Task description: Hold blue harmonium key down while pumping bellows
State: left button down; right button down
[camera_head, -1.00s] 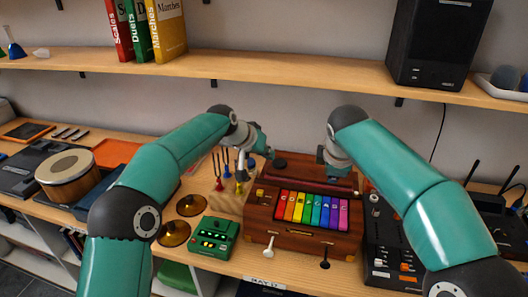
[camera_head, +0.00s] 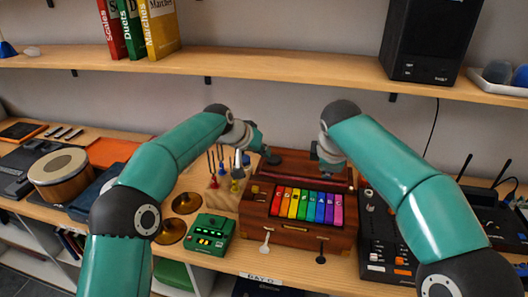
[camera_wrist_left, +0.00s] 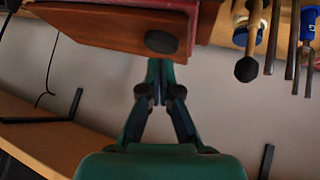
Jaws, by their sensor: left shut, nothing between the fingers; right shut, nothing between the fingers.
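The brown wooden harmonium (camera_head: 255,217) stands on the bench with a row of rainbow keys. The blue key (camera_head: 320,208) is in the right half of that row, uncovered. A dark red bellows board runs along the back, with a dark round knob at its left, which also shows in the left wrist view (camera_wrist_left: 161,42). My left gripper (camera_head: 268,154) is beside this knob, shut and empty; in the left wrist view its fingertips (camera_wrist_left: 160,68) are close to the knob, contact unclear. My right gripper (camera_head: 326,166) is above the back right of the harmonium, shut, its fingers mostly hidden.
A green pedal box (camera_head: 211,234) and two bronze discs (camera_head: 171,231) lie left of the harmonium. Tuning forks and mallets stand in a wooden block (camera_head: 221,199) behind them. A black mixer (camera_head: 384,244) is close on the right. A shelf (camera_head: 290,74) runs above the arms.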

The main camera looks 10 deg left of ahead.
pick_arm(q)
jog(key=shift+w+d+f, duration=0.1)
jog(key=shift+w+f, duration=0.05)
dwell(0.5)
jog(key=shift+w+d+f, duration=0.15)
jog(key=shift+w+f, duration=0.15)
jog(key=shift+f, duration=0.1)
jog(key=shift+w+d+f, duration=0.1)
jog(key=shift+w+f, duration=0.05)
